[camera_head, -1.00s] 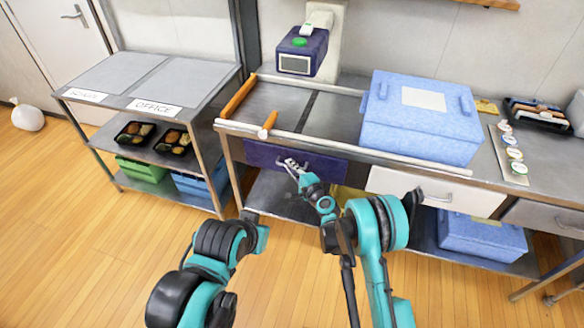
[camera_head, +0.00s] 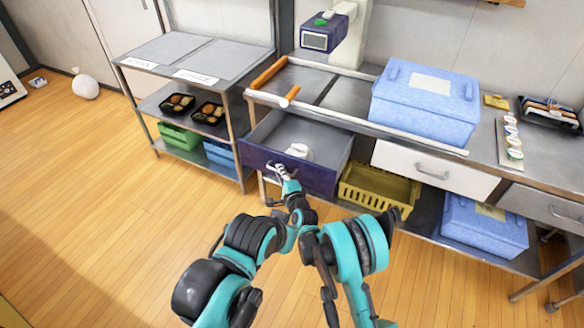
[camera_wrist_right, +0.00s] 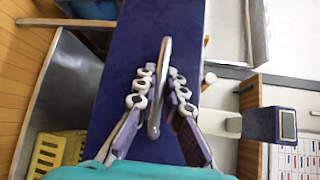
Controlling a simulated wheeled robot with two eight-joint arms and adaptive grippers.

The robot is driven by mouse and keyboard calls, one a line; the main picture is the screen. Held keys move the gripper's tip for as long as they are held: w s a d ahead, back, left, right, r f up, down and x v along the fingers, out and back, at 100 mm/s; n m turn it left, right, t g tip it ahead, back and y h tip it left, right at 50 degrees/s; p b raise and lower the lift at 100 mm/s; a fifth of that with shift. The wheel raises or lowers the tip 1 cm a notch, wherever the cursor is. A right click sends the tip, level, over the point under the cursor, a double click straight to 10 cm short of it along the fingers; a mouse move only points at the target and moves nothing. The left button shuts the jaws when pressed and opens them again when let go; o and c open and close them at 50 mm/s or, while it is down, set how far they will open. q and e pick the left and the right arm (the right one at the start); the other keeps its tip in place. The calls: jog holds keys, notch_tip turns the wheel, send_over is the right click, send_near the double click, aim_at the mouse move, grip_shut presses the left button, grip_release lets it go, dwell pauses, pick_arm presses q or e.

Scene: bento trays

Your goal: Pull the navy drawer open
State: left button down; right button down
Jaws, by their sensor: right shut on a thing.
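The navy drawer (camera_head: 318,178) is pulled well out from under the counter, and its grey inside shows from above. A white item (camera_head: 298,151) lies in it. My right gripper (camera_head: 280,170) is at the drawer's front, shut on its metal handle. In the right wrist view, the navy front (camera_wrist_right: 135,40) fills the middle, and the grey handle bar (camera_wrist_right: 160,88) stands between the two rows of white-knobbed fingers (camera_wrist_right: 158,86).
A yellow basket (camera_head: 378,187) stands on the lower shelf right of the drawer. A white drawer (camera_head: 435,170) is closed beside it. A blue box (camera_head: 425,105) sits on the counter. A grey shelf rack (camera_head: 195,55) stands left. Open wooden floor lies in front.

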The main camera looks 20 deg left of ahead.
jog(key=shift+s, duration=2.6)
jog(key=c, duration=1.9)
grip_release()
